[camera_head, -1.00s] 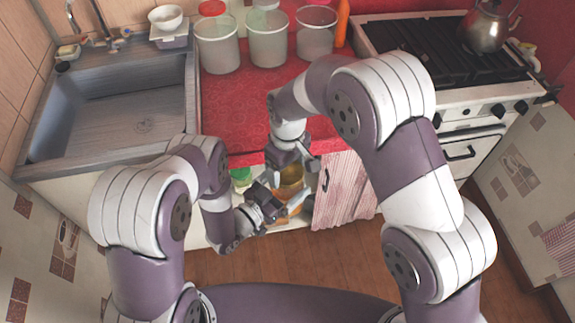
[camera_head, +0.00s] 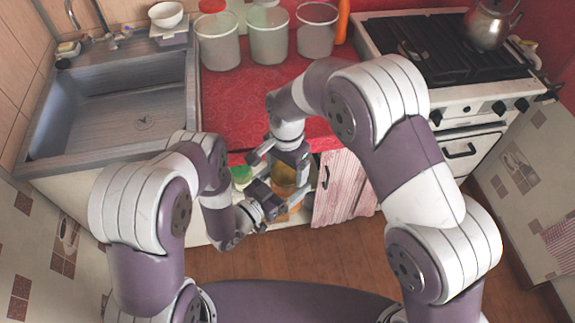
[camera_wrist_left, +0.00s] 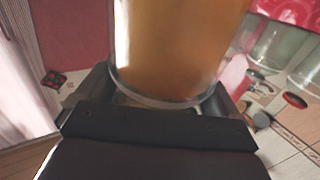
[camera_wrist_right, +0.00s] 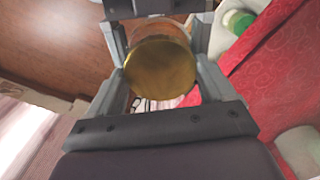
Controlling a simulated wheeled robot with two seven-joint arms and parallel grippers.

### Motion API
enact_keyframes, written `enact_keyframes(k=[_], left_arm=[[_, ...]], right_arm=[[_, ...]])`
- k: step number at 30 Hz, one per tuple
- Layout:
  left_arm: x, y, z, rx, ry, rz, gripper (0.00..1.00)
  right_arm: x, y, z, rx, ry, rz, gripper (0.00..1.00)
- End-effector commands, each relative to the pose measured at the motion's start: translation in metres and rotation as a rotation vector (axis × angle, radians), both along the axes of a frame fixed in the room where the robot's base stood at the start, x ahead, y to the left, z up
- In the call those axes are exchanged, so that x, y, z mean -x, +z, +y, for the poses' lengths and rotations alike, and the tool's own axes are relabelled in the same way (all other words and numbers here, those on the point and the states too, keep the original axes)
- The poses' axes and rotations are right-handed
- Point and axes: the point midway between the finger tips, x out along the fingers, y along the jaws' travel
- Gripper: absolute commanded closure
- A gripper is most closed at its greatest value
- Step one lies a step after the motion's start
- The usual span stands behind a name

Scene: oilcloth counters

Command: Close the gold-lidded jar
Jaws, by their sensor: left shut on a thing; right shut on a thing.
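The jar (camera_head: 287,197) has an amber body and a gold lid (camera_head: 284,174), and it is held in front of the counter's front edge. My left gripper (camera_head: 279,205) is shut on the jar's body from the left; the amber body (camera_wrist_left: 180,50) fills the left wrist view between the fingers. My right gripper (camera_head: 285,165) comes from above and is shut on the gold lid. In the right wrist view the round gold lid (camera_wrist_right: 160,68) sits between the two fingers, over the jar. Whether the lid is fully seated on the rim is hidden.
A red oilcloth counter (camera_head: 235,110) lies behind, with several clear containers (camera_head: 268,38) at its back. A sink (camera_head: 120,105) is at left, a stove (camera_head: 440,60) at right. A green-lidded jar (camera_head: 241,175) stands below the counter, left of my grippers, beside a striped curtained door (camera_head: 342,185).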

Motion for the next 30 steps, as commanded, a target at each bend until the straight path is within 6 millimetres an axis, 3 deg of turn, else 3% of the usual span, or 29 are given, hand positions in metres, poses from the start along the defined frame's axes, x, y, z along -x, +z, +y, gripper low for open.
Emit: enact_keyframes(k=[3,6,9,14,15,16,23,30], left_arm=[[0.0,0.001,0.0,0.0,-0.001,-0.003,0.9],[0.0,0.001,0.0,0.0,-0.002,-0.003,0.9],[0.0,0.001,-0.001,-0.002,-0.002,-0.003,0.9],[0.0,0.001,-0.001,-0.001,-0.003,-0.002,0.9],[0.0,0.001,-0.001,-0.001,-0.003,-0.002,0.9],[0.0,0.001,-0.001,-0.001,-0.002,-0.002,0.9],[0.0,0.001,0.0,0.0,-0.002,-0.004,0.9],[0.0,0.001,0.0,0.0,-0.001,-0.004,0.9]], right_arm=[[-0.001,0.001,0.001,-0.001,-0.449,0.0,0.45],[-0.002,0.001,0.001,-0.001,-0.782,0.0,0.45],[-0.003,0.001,0.001,-0.001,-1.009,0.001,0.45],[-0.003,0.001,0.002,-0.001,-1.012,0.001,0.45],[-0.003,0.001,0.002,-0.002,-1.011,0.0,0.04],[-0.003,0.001,0.002,-0.002,-1.011,0.0,0.0],[-0.003,0.003,0.001,-0.001,-1.009,0.0,0.0],[-0.003,0.035,0.001,-0.001,-1.009,0.0,0.0]])
